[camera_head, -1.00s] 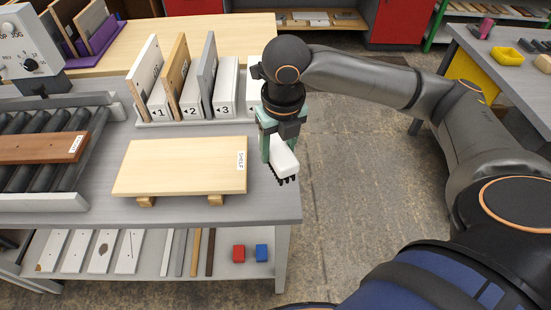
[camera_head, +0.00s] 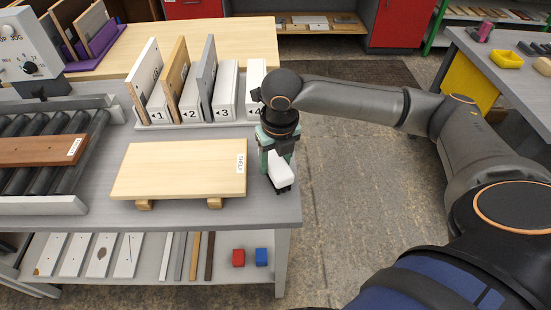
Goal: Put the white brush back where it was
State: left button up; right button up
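The white brush (camera_head: 281,172) has a white body and dark bristles facing down. It is at the right end of the grey bench, to the right of the pale board labelled SHELF. My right gripper (camera_head: 277,153) has green fingers around the brush's upper part and is shut on it. The brush is low, at the bench top; whether the bristles touch the surface I cannot tell. My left gripper is not in view.
The SHELF board (camera_head: 180,170) rests on two wooden blocks just left of the brush. A numbered rack (camera_head: 190,118) with upright boards stands behind. The roller conveyor (camera_head: 40,150) is at the left. The bench's right edge (camera_head: 300,215) is close to the brush.

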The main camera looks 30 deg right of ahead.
aim_at(278, 165)
jog(key=o, duration=0.5)
jog(key=shift+c, duration=0.2)
jog(key=shift+r, duration=0.2)
notch_tip(278, 165, up, 12)
jog(key=s+p, duration=0.1)
jog(key=shift+s+a, duration=0.15)
jog(key=shift+s, duration=0.05)
jog(key=shift+f, duration=0.1)
